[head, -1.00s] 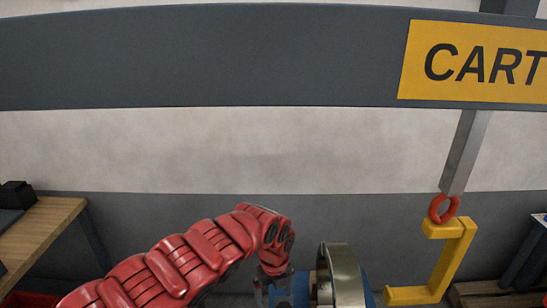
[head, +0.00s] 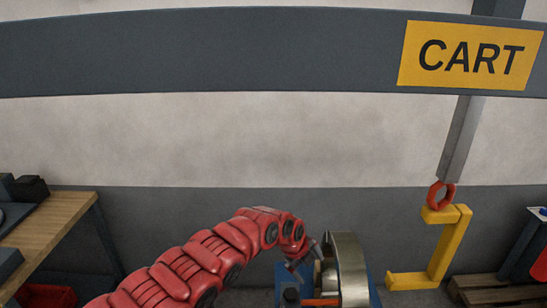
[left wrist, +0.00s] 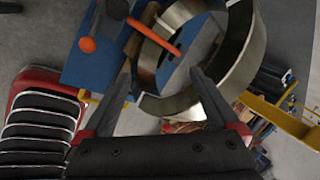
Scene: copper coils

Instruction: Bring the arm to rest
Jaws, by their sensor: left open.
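My red left arm (head: 190,262) comes in from the lower left in the head view. Its left gripper (head: 308,258) is at the upper left of a wide metal ring (head: 350,270). In the left wrist view the two dark fingers of the gripper (left wrist: 163,62) are spread apart. The metal ring also shows there (left wrist: 243,52), beyond the fingertips, and no object is clearly held between them. Whether a finger touches the ring I cannot tell. My right gripper is not in view.
The ring stands at a blue base (head: 376,290) with an orange-tipped rod (left wrist: 155,37). A yellow C-shaped hook (head: 440,250) hangs from a red link (head: 440,195) at the right. A wooden bench (head: 50,225) stands left, a pallet (head: 485,290) lower right. A CART sign (head: 470,55) is overhead.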

